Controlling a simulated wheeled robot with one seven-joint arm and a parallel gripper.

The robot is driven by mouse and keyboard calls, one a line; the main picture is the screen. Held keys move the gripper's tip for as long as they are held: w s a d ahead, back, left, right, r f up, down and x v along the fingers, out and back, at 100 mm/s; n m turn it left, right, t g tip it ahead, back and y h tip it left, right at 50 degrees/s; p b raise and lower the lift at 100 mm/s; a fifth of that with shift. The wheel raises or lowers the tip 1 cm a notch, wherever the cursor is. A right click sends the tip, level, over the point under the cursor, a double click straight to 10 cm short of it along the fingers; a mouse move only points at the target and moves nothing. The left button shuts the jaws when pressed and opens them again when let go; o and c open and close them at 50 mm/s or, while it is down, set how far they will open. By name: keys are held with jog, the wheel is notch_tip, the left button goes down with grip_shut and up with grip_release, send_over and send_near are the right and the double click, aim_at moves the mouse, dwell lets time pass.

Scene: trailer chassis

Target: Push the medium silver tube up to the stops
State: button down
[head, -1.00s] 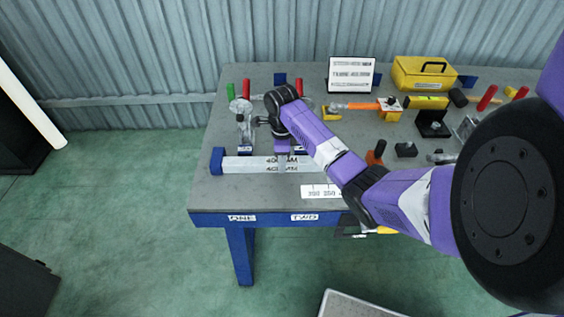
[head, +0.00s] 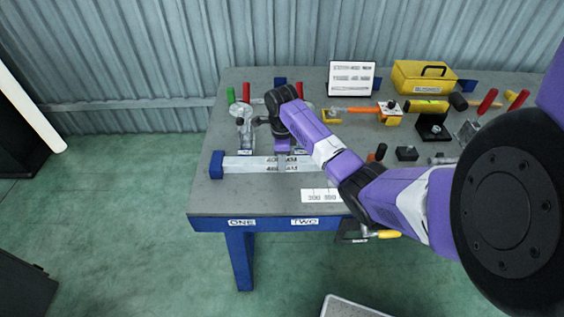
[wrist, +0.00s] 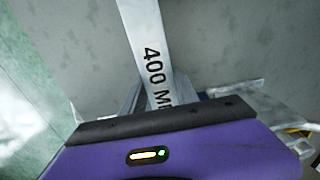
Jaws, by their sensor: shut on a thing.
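The silver tube marked 400 MM (head: 247,165) lies left to right along the near left part of the grey bench. Its left end is at a blue block (head: 216,165); I cannot tell whether they touch. In the wrist view the tube (wrist: 141,22) runs from the top edge down into my gripper (wrist: 158,98), with its fingers on either side. My gripper is shut on the tube, pointing down on it.
Clamps with green (head: 231,95) and red handles (head: 246,92) stand behind the tube. A white marked plate (head: 320,195) lies near the front edge. A sign (head: 351,78), a yellow toolbox (head: 424,77) and several tools occupy the back and right.

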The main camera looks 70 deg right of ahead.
jog(key=shift+w+d, duration=0.2)
jog(key=shift+w, duration=0.05)
jog(key=c, duration=0.8)
grip_release()
jog(key=shift+c, duration=0.2)
notch_tip(320, 180, up, 8)
jog(key=shift+f+b, duration=0.1)
jog(key=shift+b, duration=0.2)
